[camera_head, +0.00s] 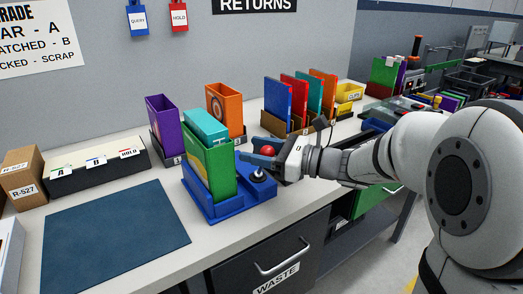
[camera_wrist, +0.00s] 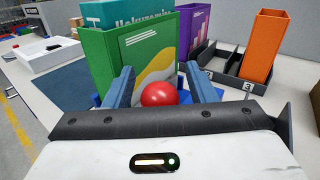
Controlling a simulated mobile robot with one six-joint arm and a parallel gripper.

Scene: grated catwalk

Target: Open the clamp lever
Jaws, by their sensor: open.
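The clamp lever's red ball knob (camera_head: 268,151) stands on a short dark-and-silver base on the blue clamp fixture (camera_head: 201,207). The fixture holds a green book or case (camera_head: 206,170) and a teal one (camera_head: 207,126) upright. My gripper (camera_head: 256,156) is open at the knob, reaching in from the right. In the wrist view the red knob (camera_wrist: 158,93) lies between my two blue fingers (camera_wrist: 160,86), which are apart; I cannot tell whether either touches it. The green case (camera_wrist: 137,57) stands just beyond. The lever's shaft is mostly hidden by my gripper.
A purple case (camera_head: 161,125) and an orange case (camera_head: 225,110) stand in dark holders behind the fixture. Several coloured cases (camera_head: 278,98) stand further right. A blue mat (camera_head: 115,235) leaves flat, clear room at left. A drawer marked WASTE (camera_head: 275,268) is below.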

